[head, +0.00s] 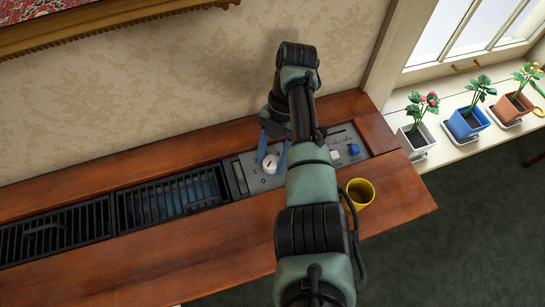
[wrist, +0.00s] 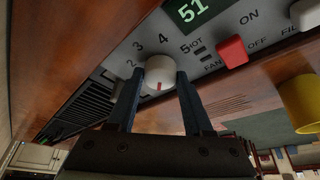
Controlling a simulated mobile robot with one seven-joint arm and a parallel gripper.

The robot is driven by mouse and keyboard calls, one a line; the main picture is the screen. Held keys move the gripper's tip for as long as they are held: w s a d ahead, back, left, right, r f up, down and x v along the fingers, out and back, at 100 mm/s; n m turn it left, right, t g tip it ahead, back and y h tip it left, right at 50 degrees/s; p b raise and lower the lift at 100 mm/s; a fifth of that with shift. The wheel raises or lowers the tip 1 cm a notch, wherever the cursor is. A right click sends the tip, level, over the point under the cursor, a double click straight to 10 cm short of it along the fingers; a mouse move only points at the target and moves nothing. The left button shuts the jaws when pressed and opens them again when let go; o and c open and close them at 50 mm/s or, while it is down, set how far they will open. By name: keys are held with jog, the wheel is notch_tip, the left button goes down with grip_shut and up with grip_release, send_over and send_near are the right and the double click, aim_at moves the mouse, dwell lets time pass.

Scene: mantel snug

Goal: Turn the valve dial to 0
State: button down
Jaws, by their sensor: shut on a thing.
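The valve dial (head: 270,162) is a round white knob with a red mark, set in a grey panel (head: 240,180) on the wooden mantel top. In the wrist view the dial (wrist: 159,70) sits between my two dark blue fingers, and its red mark faces the lower side of that picture, towards my gripper. The numbers 2, 3, 4 and 5 show around its upper side; a 0 shows below the dial in the head view. My gripper (wrist: 157,78) is shut on the dial, one finger on each side. In the head view the gripper (head: 272,150) reaches down over it.
A red FAN switch (wrist: 232,51) and a display reading 51 (wrist: 190,8) are beside the dial. Dark grilles (head: 172,198) lie left. Potted plants (head: 467,122) stand on the windowsill.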

jog(key=shift+f+n, duration=0.1)
jog(key=shift+n, duration=0.2)
jog(key=shift+c, duration=1.5)
grip_release()
jog(key=p+v, duration=0.2)
jog(key=v, duration=1)
jog(key=shift+p, duration=0.3)
jog(key=shift+a, duration=0.1)
